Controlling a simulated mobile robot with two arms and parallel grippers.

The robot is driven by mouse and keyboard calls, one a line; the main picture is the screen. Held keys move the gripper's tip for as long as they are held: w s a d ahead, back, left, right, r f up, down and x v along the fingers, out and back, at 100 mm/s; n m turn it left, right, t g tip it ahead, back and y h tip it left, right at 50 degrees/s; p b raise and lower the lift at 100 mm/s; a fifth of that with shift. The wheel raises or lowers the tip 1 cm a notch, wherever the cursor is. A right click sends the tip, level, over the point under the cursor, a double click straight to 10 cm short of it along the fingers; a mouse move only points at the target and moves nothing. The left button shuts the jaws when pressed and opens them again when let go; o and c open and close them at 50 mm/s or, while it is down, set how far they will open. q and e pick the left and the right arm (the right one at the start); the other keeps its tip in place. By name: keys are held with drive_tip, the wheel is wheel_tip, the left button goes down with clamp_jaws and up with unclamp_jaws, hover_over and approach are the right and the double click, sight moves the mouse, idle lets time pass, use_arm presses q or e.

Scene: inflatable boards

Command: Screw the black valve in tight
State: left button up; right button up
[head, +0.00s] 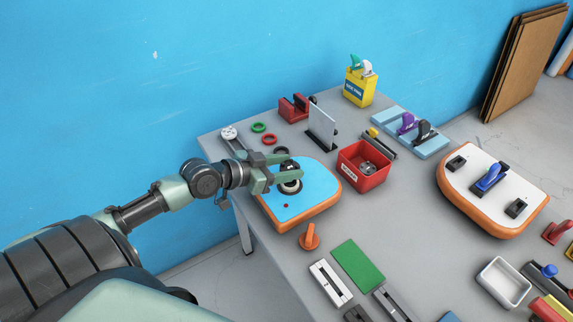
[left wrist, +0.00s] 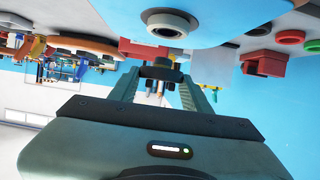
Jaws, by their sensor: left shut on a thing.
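My left gripper (head: 282,167) is shut on the black valve (head: 290,165), over the blue-topped board with an orange edge (head: 313,192). The board's round grey-and-black valve seat (head: 290,187) lies just under the fingers, which partly cover it. The left wrist view is upside down. There the black valve (left wrist: 160,72) sits between the two green fingertips, and the seat (left wrist: 168,22) shows on the board apart from it, with its round opening uncovered. My right gripper is in neither view.
Green (head: 258,127), red (head: 269,139) and black (head: 281,151) rings lie behind the board. A red bin (head: 376,182) stands to its right, an orange part (head: 310,238) in front. A white-topped board (head: 523,195) is at the far right.

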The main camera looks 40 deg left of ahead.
sight(287, 187)
use_arm(q)
drive_tip(key=shift+f+b, duration=0.4)
drive_tip(key=shift+f, duration=0.4)
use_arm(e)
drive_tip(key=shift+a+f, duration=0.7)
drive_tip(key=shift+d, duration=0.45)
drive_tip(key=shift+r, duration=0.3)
use_arm(q)
drive_tip(key=shift+f, duration=0.2)
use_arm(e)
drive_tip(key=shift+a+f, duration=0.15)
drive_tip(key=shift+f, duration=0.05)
use_arm(q)
drive_tip(key=shift+f+b, duration=0.65)
drive_tip(key=shift+f, duration=0.3)
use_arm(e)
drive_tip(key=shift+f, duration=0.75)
use_arm(q)
drive_tip(key=o, duration=1.4)
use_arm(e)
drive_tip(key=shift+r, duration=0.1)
